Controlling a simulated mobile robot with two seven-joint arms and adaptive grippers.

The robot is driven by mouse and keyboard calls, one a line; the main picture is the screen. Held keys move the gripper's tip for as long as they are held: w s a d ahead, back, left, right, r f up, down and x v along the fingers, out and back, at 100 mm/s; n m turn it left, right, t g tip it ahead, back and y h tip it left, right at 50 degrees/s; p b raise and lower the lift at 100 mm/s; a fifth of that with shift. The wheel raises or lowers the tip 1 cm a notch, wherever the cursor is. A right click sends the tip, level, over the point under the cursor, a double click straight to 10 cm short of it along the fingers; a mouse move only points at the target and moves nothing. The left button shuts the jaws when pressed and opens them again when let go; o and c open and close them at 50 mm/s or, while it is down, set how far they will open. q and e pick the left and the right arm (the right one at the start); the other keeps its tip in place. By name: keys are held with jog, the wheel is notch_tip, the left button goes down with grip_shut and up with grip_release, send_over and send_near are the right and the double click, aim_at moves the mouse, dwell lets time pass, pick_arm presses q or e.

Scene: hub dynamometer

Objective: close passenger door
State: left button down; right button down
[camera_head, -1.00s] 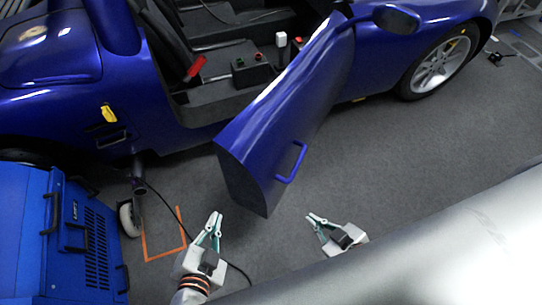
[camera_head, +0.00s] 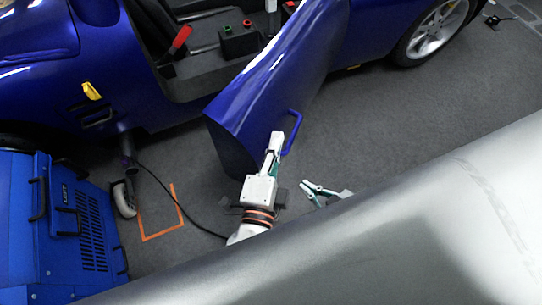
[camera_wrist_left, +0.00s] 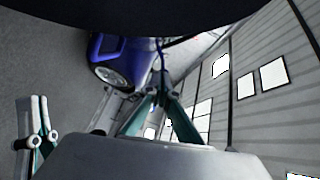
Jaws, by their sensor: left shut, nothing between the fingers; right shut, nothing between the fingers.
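The blue passenger door (camera_head: 255,95) stands open in the head view, swung out from the blue car (camera_head: 155,75). Its blue loop handle (camera_head: 294,125) is on the outer face. My left gripper (camera_head: 277,138) is shut and empty, its tips in front of the door beside the handle; whether they touch cannot be told. In the left wrist view the left gripper's fingers (camera_wrist_left: 159,88) meet at the tips under a large dark surface. My right gripper (camera_head: 306,187) is shut and empty, lower and to the right, apart from the door. It also shows in the left wrist view (camera_wrist_left: 38,102).
A blue wheeled machine (camera_head: 60,215) stands at the lower left. A black cable (camera_head: 180,208) crosses the floor past an orange floor marking (camera_head: 148,238). Grey floor (camera_head: 400,115) is clear right of the door.

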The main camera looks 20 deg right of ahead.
aim_at(267, 132)
pick_arm(q)
jog(key=w, duration=0.1)
jog(key=w+a, duration=0.1)
jog(key=w, duration=0.1)
jog(key=w+f, duration=0.1)
jog(key=w, duration=0.1)
jog(key=shift+a, duration=0.15)
pick_arm(e)
jog(key=shift+a+r, duration=0.1)
jog(key=shift+r, duration=0.05)
